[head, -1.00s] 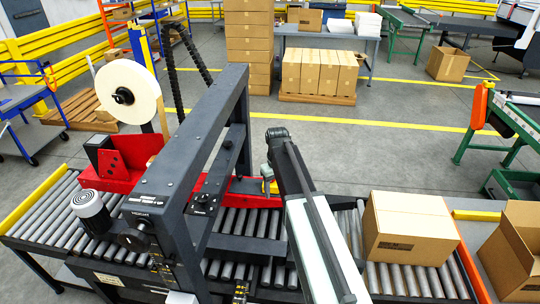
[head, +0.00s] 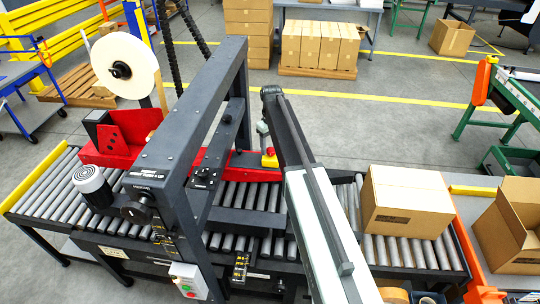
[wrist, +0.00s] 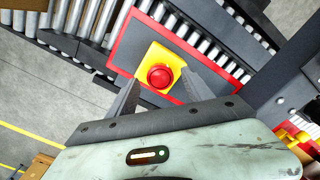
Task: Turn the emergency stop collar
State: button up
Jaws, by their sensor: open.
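The emergency stop is a round red button with a collar (wrist: 160,77) on a yellow box, seen almost face-on in the wrist view. In the head view the yellow box (head: 270,161) sits on the red machine frame behind the rollers, just beside my arm. My gripper (wrist: 159,84) is open, with one finger to the left and one to the right of the button in the wrist view. The fingers are not closed on it, and their height above it is hard to judge. In the head view my arm partly hides the fingers.
A dark machine gantry (head: 190,125) stands close left of my arm. A closed carton (head: 408,205) sits on the rollers to the right. A white control box (head: 188,280) with a red button is at the front. Open floor lies behind the conveyor.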

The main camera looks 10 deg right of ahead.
jog(key=shift+f, duration=0.7)
jog(key=shift+r, duration=0.15)
grip_shut()
